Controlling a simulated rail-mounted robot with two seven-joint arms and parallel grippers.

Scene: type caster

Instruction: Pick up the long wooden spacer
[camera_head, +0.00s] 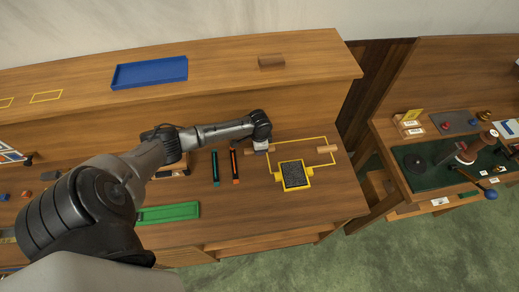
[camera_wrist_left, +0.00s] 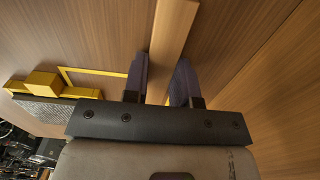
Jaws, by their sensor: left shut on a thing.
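The long wooden spacer (camera_wrist_left: 172,28) is a pale, straight bar in the left wrist view, running away from me between the two dark fingers. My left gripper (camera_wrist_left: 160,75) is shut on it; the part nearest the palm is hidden. In the head view my left gripper (camera_head: 262,150) is low over the bench, at the left side of a yellow outline, and mostly covers what it holds. My right gripper is not in view.
A yellow-framed block with a dark grainy top (camera_head: 294,176) sits close to the right of my gripper. A small light wooden piece (camera_head: 326,149) lies by the outline's right side. Two dark bars (camera_head: 234,166), a green tray (camera_head: 168,213) and a blue tray (camera_head: 150,72) are left.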

